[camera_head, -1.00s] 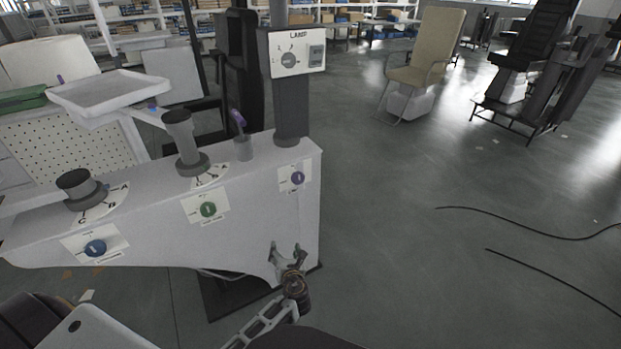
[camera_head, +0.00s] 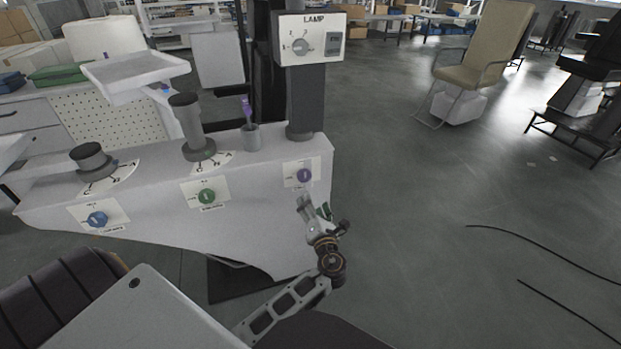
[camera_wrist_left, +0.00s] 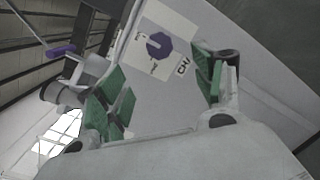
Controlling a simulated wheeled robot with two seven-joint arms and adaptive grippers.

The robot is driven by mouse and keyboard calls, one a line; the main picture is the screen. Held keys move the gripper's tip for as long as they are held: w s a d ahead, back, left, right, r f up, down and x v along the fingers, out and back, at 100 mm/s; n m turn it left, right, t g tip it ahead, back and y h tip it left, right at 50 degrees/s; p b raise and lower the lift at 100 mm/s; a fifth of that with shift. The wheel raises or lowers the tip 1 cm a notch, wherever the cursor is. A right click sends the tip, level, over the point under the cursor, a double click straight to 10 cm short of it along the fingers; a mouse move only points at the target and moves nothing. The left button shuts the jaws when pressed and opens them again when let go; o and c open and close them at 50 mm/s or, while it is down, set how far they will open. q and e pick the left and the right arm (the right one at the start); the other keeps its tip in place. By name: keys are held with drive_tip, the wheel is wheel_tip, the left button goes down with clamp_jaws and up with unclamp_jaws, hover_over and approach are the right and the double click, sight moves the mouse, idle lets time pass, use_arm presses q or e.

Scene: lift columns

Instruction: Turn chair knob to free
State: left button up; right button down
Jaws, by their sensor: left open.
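A purple knob (camera_head: 304,176) sits on a white label plate on the right end of the console's front panel. In the left wrist view the purple knob (camera_wrist_left: 158,46) is ahead of the fingers, on a label showing letters like "CH", partly legible. My left gripper (camera_head: 316,208) is just below and in front of the knob, open and empty. In the wrist view its green-padded fingers (camera_wrist_left: 165,92) are spread apart, with the knob beyond and between them, not touched. My right gripper is not in view.
A green knob (camera_head: 207,196) and a blue knob (camera_head: 97,219) are further left on the same console (camera_head: 255,215). A lamp box (camera_head: 309,40) stands on a post above. Floor to the right is open, with cables (camera_head: 545,248).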

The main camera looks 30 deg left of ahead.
sight(305, 178)
use_arm(q)
drive_tip(key=shift+s, duration=0.1)
idle(0.3)
drive_tip(key=b+x, duration=0.2)
drive_tip(key=x, duration=0.9)
drive_tip(key=shift+w+a, duration=0.25)
drive_tip(key=shift+w, duration=0.05)
drive_tip(key=shift+w+a, duration=0.25)
drive_tip(key=shift+w, duration=0.05)
drive_tip(key=shift+w+a, duration=0.45)
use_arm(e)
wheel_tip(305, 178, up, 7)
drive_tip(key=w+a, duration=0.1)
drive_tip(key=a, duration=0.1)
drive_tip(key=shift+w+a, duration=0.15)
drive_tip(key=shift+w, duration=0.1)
use_arm(q)
drive_tip(key=shift+c, duration=0.3)
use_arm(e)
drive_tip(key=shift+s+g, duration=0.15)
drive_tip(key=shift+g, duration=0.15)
